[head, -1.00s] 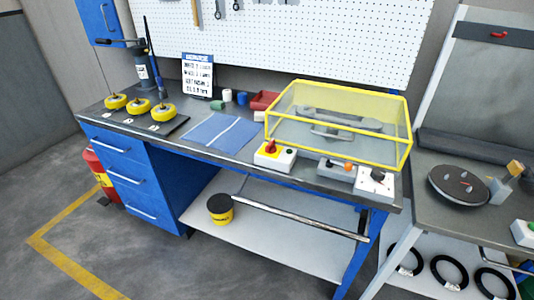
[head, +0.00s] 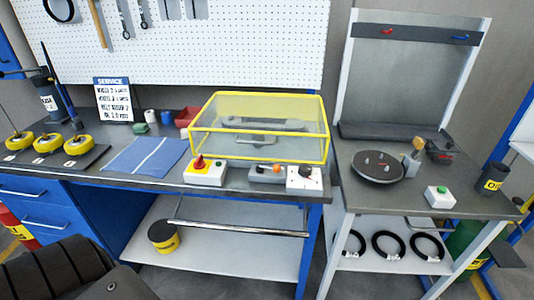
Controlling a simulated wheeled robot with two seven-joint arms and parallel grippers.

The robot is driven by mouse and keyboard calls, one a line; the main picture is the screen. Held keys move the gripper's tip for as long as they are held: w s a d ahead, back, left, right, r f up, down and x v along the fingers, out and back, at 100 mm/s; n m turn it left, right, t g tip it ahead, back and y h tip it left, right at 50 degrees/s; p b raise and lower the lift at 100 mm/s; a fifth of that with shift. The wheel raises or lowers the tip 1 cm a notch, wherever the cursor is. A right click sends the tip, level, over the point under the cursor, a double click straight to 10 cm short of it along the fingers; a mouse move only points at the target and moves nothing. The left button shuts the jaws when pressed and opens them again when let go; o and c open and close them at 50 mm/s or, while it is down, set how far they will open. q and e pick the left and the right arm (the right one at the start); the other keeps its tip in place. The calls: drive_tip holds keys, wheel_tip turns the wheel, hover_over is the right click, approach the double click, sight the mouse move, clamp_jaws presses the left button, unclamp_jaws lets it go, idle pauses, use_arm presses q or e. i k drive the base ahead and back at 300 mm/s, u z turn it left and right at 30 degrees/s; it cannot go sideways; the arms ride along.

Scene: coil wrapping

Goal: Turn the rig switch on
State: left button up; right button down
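Several controls stand along the front edge of the blue workbench, and no readable label shows which is the rig switch. A white box with a red rotary switch on a yellow plate (head: 201,163) also has a green button. To its right are a grey box with an orange button (head: 267,173) and a white box with a black knob (head: 305,177). A yellow-framed clear cover (head: 260,106) stands behind them over a grey device. Neither gripper is in view.
A blue cloth (head: 146,156) and yellow round items (head: 48,143) lie left on the bench. The right table (head: 400,200) holds a dark disc (head: 378,166) and a white box with a green button (head: 439,196). Black rings (head: 387,245) lie on its lower shelf.

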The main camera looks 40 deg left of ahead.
sight(199, 165)
drive_tip(key=z, duration=0.5)
drive_tip(key=i, duration=1.3)
drive_tip(key=u, duration=2.35)
